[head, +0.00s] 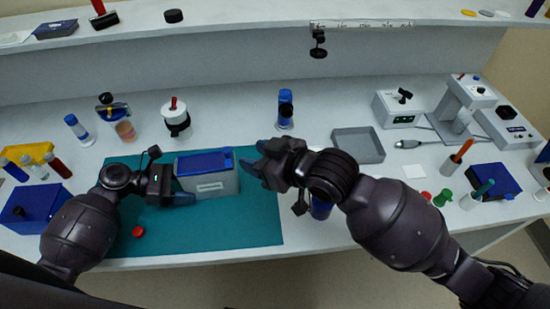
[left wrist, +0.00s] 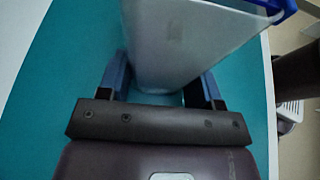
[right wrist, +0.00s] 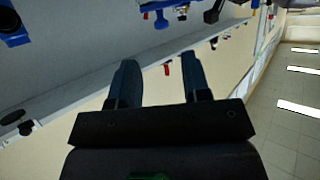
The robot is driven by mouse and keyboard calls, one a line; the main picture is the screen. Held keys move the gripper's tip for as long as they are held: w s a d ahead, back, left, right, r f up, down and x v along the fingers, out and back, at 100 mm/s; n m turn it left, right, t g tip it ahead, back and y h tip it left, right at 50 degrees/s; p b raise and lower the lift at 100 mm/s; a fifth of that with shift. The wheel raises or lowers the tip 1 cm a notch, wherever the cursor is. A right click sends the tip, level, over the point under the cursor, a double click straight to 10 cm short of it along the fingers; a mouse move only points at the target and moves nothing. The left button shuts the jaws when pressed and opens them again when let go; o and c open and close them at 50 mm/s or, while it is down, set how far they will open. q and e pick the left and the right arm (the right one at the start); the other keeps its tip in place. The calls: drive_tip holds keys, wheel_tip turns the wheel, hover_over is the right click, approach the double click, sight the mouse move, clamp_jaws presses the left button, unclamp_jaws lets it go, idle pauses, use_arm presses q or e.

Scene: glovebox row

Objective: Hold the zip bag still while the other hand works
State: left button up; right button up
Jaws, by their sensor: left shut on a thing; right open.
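The zip bag (head: 212,185), a pale grey pouch with a blue top, stands on the teal mat (head: 240,228). My left gripper (head: 182,192) is shut on its left end, low down near the mat. In the left wrist view the bag's pale wall (left wrist: 185,45) sits between the two blue fingers (left wrist: 160,80), with its blue rim at the upper right. My right gripper (head: 255,158) is open and empty, just right of the bag and apart from it. In the right wrist view nothing is between its fingers (right wrist: 160,75).
A red cap (head: 138,232) lies on the mat. A blue-capped bottle (head: 285,108) stands behind my right gripper. A grey tray (head: 358,145) is right of the mat. Vials, a yellow rack (head: 28,155) and a blue box (head: 32,208) crowd the left. A shelf (head: 230,20) runs above.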

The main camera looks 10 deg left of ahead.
use_arm(q)
drive_tip(key=shift+f, duration=0.1)
use_arm(e)
drive_tip(key=v, duration=0.5)
use_arm(q)
drive_tip(key=o, duration=1.3)
use_arm(e)
drive_tip(key=shift+a, duration=0.1)
